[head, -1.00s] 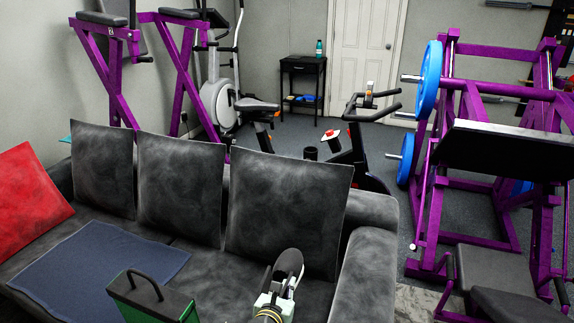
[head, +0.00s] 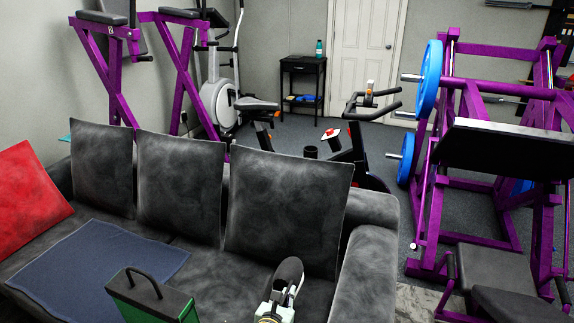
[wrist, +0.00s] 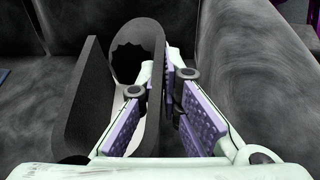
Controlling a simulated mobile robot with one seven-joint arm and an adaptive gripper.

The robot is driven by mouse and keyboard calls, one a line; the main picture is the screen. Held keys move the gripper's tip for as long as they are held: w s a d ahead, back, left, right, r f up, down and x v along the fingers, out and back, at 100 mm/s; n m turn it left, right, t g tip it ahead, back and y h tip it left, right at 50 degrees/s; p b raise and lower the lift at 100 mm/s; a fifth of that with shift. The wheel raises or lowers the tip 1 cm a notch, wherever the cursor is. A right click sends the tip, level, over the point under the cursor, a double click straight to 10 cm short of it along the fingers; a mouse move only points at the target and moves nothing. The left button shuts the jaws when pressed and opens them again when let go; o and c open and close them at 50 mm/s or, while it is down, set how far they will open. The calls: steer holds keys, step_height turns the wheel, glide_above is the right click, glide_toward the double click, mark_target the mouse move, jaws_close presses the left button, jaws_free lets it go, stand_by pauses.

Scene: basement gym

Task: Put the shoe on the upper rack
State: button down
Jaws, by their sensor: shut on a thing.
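A dark grey shoe (head: 288,272) is held upright above the right seat of the grey sofa in the head view. In the wrist view the shoe (wrist: 82,100) fills the left and middle, with its dark opening facing the camera. My gripper (head: 277,292) is shut on one wall of the shoe. Its purple-padded fingers also show in the wrist view (wrist: 160,100). No shoe rack can be made out with certainty. A small black stand (head: 303,68) with a top and a lower shelf stands by the far wall.
The sofa (head: 375,255) has upright grey cushions (head: 285,205), a red cushion (head: 28,190) and a blue cloth (head: 100,268). A green, black-topped box with a handle (head: 150,300) is at the front. An exercise bike (head: 350,150) and purple gym frames (head: 490,135) stand behind.

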step_height(320, 180, down, 10)
steer(key=b, duration=0.4)
steer(key=shift+r+b, duration=0.25)
steer(key=shift+b, duration=0.15)
step_height(320, 180, up, 5)
steer(key=p, duration=0.5)
steer(key=shift+f, duration=0.1)
